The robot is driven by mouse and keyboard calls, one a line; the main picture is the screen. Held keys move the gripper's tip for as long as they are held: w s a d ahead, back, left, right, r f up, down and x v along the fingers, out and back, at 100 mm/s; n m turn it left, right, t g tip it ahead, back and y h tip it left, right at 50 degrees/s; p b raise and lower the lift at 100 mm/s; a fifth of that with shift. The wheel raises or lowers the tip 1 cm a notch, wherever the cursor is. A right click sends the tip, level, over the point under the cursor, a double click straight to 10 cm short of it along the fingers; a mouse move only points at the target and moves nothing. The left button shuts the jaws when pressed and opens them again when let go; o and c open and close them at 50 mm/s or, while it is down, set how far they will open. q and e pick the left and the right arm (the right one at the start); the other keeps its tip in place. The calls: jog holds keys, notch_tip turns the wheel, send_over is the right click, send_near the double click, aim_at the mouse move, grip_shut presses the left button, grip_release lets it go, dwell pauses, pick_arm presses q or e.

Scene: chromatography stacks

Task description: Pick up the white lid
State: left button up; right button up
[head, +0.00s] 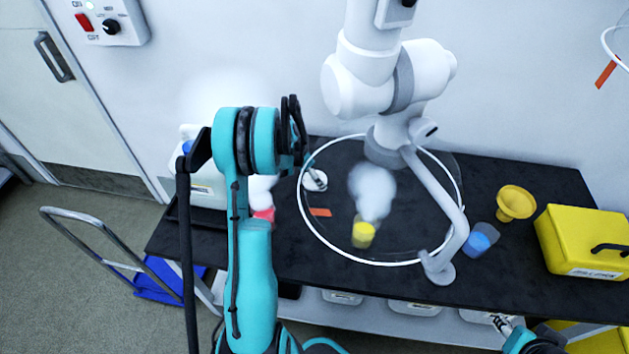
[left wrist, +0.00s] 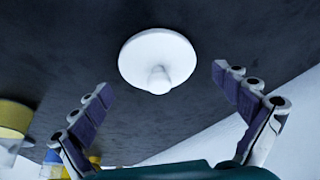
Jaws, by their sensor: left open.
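The white lid (left wrist: 158,60) is a round disc with a small knob, lying on the dark bench top in the left wrist view. In the head view a white round piece (head: 314,181), which looks like the same lid, lies just inside the left of the clear white-rimmed ring and is partly covered by something dark. My left gripper (head: 297,130) is above the bench's left part. In the left wrist view its open fingers stand apart on either side of the lid, with nothing between them.
A yellow-topped jar (head: 362,233) stands inside the ring under an extraction arm (head: 440,200) and white vapour. To the right are a blue-topped jar (head: 478,243), a yellow funnel (head: 515,204) and a yellow case (head: 588,245). A white jug (head: 205,190) stands at the left.

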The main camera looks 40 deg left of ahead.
pick_arm(q)
jog(key=shift+r, duration=0.1)
jog(key=c, duration=1.2)
jog(key=shift+s+d, duration=0.1)
jog(key=shift+s, duration=0.1)
jog(key=shift+c, duration=1.3)
jog(key=shift+r, duration=0.1)
